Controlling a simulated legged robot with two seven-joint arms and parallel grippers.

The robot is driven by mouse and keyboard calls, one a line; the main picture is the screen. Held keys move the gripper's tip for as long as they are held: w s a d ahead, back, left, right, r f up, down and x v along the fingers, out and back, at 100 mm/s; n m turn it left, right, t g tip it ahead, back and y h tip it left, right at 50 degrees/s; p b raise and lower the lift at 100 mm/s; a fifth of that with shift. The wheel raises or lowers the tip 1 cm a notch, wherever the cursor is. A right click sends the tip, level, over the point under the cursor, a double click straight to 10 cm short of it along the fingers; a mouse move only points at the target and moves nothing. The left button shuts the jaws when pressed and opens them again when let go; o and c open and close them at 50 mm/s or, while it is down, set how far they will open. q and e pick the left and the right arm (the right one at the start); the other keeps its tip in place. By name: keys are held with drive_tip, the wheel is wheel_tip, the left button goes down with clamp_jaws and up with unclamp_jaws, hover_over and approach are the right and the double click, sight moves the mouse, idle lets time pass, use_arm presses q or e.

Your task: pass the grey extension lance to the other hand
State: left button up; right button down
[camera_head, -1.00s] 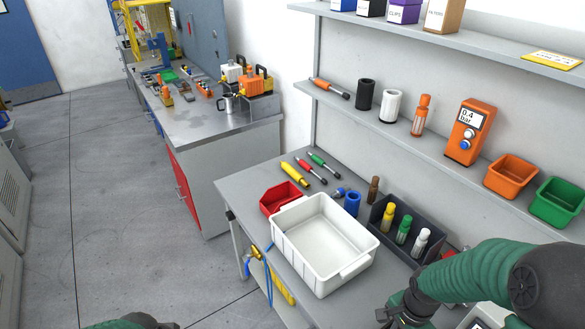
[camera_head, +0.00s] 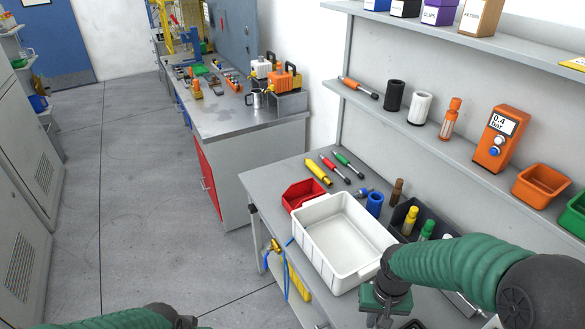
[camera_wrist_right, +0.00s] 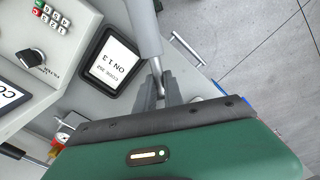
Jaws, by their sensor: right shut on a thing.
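My right gripper (camera_wrist_right: 163,88) is shut on the grey extension lance (camera_wrist_right: 145,35) in the right wrist view. The lance runs from the jaws to the top edge of that view, where its far end is cut off. In the head view my right gripper (camera_head: 378,312) is at the lower edge, in front of the white bin, and the lance cannot be made out clearly. Of my left arm only a green sleeve and a dark joint show at the bottom left. Its gripper is out of the picture.
The white bin (camera_head: 322,262) and red bin (camera_head: 291,197) stand on the bench. A dark rack (camera_head: 398,218) with several coloured bottles is beside them. In the wrist view, a panel with a black knob (camera_wrist_right: 30,58) and a label plate (camera_wrist_right: 112,62) lie near the lance. Open floor is at left.

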use_arm(q)
drive_tip(key=shift+w+a, duration=0.1)
drive_tip(key=shift+w, duration=0.05)
drive_tip(key=shift+o, duration=1.7)
drive_tip(key=w+d+f+m+t+h, duration=0.2)
drive_tip(key=w+d, duration=0.5)
drive_tip(key=d, duration=0.6)
drive_tip(key=shift+f+m+t, duration=0.2)
drive_tip(key=shift+m+t, duration=0.4)
drive_tip(key=shift+t, duration=0.1)
drive_tip(key=w+d+f+m+t, duration=0.15)
drive_tip(key=d+t, duration=0.25)
drive_tip(key=d, duration=0.7)
wheel_tip(320, 180, up, 7)
drive_tip(key=n+t+y, duration=0.3)
drive_tip(key=n, duration=0.3)
drive_tip(key=x, duration=1.1)
drive_tip(key=shift+w+r, duration=0.25)
drive_tip(key=shift+w, duration=0.3)
clamp_jaws()
use_arm(e)
drive_tip(key=w+a+r+n, duration=0.1)
drive_tip(key=w+a+r, duration=0.1)
drive_tip(key=w+a, duration=0.7)
drive_tip(key=w+a+r+n, duration=0.1)
drive_tip(key=w+a, duration=0.8)
drive_tip(key=shift+a+r+n, duration=0.25)
drive_tip(key=shift+r+n, duration=0.15)
